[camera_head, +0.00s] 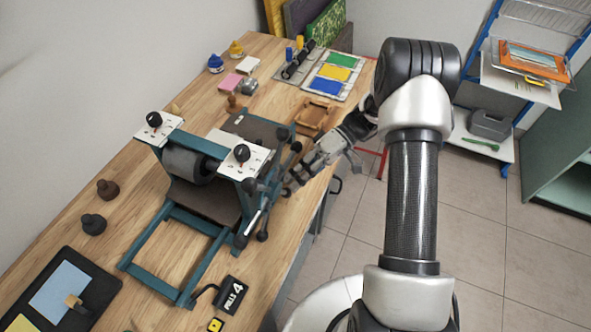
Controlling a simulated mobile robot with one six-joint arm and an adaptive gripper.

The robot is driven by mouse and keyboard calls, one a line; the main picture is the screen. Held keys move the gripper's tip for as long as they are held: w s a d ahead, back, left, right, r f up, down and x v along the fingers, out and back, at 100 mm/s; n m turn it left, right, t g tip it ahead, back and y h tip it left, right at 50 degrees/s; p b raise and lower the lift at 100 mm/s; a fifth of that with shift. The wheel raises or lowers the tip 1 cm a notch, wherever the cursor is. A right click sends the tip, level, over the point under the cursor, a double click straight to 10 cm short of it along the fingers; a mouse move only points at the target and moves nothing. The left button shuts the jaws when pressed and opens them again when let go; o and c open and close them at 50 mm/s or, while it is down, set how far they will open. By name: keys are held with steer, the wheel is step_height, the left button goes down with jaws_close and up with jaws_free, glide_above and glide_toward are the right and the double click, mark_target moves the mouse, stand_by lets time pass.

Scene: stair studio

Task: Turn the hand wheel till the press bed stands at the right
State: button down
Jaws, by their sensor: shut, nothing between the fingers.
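The teal-framed press (172,223) stands on the wooden table. Its dark press bed (208,203) runs under the roller (184,163) and shows on both sides of it. The lower-left end of the frame is open, with bare table showing between the rails. The hand wheel (262,211) is on the press's right side, with several spokes ending in black knobs. My gripper (289,187) is shut and empty beside the wheel's right edge, close to the spokes. I cannot tell whether it touches one. The gripper partly covers the wheel's surroundings.
A black counter reading "PULLS 4" (233,294) sits by the press's near corner. A wooden tray (315,117) and colour plates (335,73) lie behind. A black board with blue sheet (60,290) is at lower left.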

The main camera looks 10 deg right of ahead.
steer(key=shift+s+a+f, duration=0.45)
steer(key=shift+s+f, duration=0.2)
steer(key=shift+f, duration=0.15)
